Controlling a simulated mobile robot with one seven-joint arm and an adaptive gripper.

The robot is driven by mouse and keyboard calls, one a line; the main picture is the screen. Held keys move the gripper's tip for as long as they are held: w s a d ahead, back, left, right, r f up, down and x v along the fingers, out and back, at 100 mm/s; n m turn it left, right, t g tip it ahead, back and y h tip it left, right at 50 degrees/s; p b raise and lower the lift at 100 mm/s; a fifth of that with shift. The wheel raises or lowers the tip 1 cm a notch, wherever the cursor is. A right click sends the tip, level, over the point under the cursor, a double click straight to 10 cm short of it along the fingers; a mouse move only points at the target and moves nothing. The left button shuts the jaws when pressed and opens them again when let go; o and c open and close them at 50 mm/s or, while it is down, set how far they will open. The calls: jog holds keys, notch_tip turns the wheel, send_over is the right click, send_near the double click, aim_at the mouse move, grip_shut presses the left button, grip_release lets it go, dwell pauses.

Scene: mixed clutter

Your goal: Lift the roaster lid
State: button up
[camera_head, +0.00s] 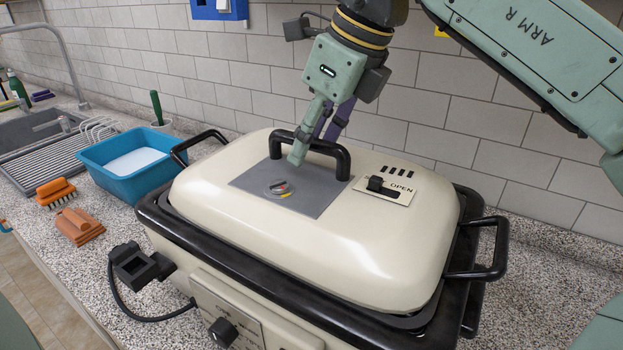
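The roaster lid (345,240) is cream-coloured and domed, with a black arched handle (338,152) on a grey plate at its top. The lid rests on the black rim of the roaster base (225,277); it looks slightly skewed on the rim. My gripper (308,150) comes down from above at the handle's middle. One green finger is in front of the handle bar and a purple finger is behind it. Whether the fingers press on the bar is hard to see. A vent dial (279,188) and an OPEN slider (387,187) are on the lid.
A blue basin (125,165) with white contents, a dish rack (60,160), orange brushes (57,193) and a sink are to the left. A black plug and cord (140,265) lie at the front left. A tiled wall stands close behind the roaster. The speckled counter is clear at the right.

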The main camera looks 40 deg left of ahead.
jog(key=shift+a+f, duration=0.1)
jog(key=shift+f, duration=0.2)
jog(key=shift+c, duration=0.4)
grip_shut()
jog(key=shift+r, duration=0.1)
dwell(0.5)
